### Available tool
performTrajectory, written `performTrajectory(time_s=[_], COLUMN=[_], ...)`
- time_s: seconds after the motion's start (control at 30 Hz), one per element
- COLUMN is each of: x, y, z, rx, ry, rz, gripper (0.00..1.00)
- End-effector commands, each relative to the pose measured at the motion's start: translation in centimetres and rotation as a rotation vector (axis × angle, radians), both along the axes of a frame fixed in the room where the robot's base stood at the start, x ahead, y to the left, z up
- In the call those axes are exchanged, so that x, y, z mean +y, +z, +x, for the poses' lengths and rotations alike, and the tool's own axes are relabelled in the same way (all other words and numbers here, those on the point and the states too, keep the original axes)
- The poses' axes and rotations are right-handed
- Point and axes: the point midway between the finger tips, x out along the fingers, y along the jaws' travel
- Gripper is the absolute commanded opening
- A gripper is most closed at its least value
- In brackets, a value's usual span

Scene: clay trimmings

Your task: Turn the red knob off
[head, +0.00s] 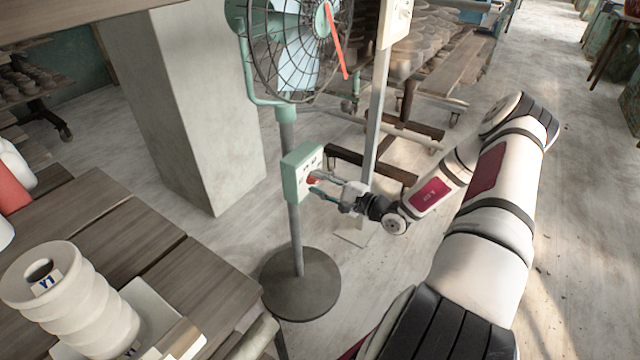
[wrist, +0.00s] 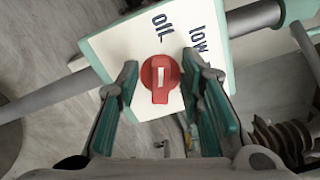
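The red knob (wrist: 160,78) sits on the pale face of a green-edged control box (wrist: 110,46). Its white mark runs about up and down in the wrist view. The "off" label is above it and the "low" label is to the upper right. My gripper (wrist: 160,70) is open, with one green-padded finger on each side of the knob and gaps visible between. In the head view the control box (head: 293,180) is on the fan's pole; the red knob (head: 312,180) is partly hidden by my gripper (head: 319,185), which reaches it from the right.
The fan (head: 290,55) stands above the box on a round base (head: 300,290). A grey post (head: 378,120) rises close behind my gripper. A wooden table (head: 190,270) with a ribbed white piece (head: 75,300) is at the left. A concrete pillar (head: 185,110) stands behind.

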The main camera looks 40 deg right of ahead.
Motion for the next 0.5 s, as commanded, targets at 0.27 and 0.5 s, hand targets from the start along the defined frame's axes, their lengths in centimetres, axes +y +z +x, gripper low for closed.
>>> performTrajectory(time_s=[0.27, 0.5], x=[-0.7, -2.4], y=[0.0, 0.0], z=[-1.8, -6.3], rx=[0.001, 0.002], ry=[-0.002, -0.003], rz=[0.001, -0.001], gripper=[0.34, 0.34])
